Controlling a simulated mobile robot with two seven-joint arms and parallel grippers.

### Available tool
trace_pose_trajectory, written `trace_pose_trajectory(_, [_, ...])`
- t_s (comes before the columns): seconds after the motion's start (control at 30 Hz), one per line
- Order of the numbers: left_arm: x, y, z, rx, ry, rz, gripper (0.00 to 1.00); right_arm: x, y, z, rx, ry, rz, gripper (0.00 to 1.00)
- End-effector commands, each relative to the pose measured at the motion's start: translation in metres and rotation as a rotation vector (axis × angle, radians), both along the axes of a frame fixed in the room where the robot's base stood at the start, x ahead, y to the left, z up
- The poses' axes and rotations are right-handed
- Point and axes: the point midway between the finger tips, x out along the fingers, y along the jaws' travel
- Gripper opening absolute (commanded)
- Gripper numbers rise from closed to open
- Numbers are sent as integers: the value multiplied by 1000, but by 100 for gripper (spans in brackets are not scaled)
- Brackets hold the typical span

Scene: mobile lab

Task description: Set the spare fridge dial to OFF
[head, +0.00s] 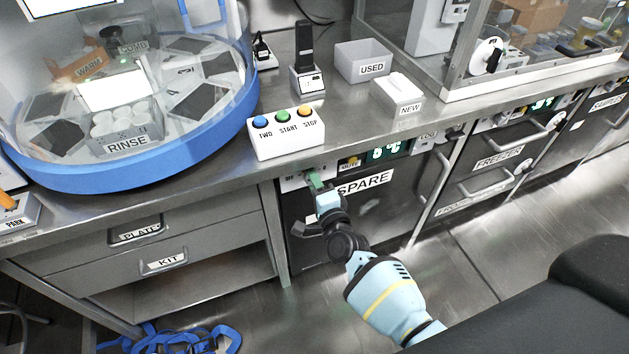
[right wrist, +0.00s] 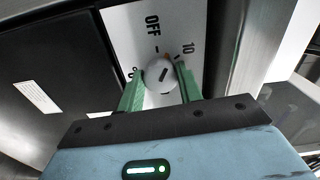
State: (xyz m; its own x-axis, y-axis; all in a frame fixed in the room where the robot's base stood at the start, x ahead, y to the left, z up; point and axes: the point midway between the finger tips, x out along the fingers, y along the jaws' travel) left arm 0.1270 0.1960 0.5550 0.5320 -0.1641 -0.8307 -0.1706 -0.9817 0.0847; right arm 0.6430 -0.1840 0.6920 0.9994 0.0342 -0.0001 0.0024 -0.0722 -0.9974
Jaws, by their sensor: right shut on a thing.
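The spare fridge (head: 385,205) has a dark front under the bench, with a "SPARE" label (head: 365,184) and a lit green display (head: 391,149). My right gripper (head: 314,181) is at the white panel at its upper left, hiding most of the dial. In the right wrist view, the round white dial (right wrist: 160,76) sits between the green fingertips of my right gripper (right wrist: 161,82), which is shut on it. The dial's dark line slants up and right, toward the side of the "10" mark (right wrist: 189,47). The "OFF" mark (right wrist: 153,25) is above the dial. My left gripper is out of view.
A button box (head: 287,135) with blue, green and orange buttons stands on the bench edge above. Drawers (head: 150,235) are to the left, the freezer (head: 495,165) to the right. Blue straps (head: 180,338) lie on the floor. Floor before the fridge is mostly clear.

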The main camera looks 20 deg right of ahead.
Motion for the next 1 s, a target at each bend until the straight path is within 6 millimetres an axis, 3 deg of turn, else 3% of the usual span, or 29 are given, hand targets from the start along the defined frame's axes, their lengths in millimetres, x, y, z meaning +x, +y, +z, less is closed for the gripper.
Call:
trace_pose_trajectory(0.5, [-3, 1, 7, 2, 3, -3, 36, 0, 0, -1, -407, -13, 0, 13])
trace_pose_trajectory(1.0, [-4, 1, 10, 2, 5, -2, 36, 0, 0, -1, -532, -18, 0, 13])
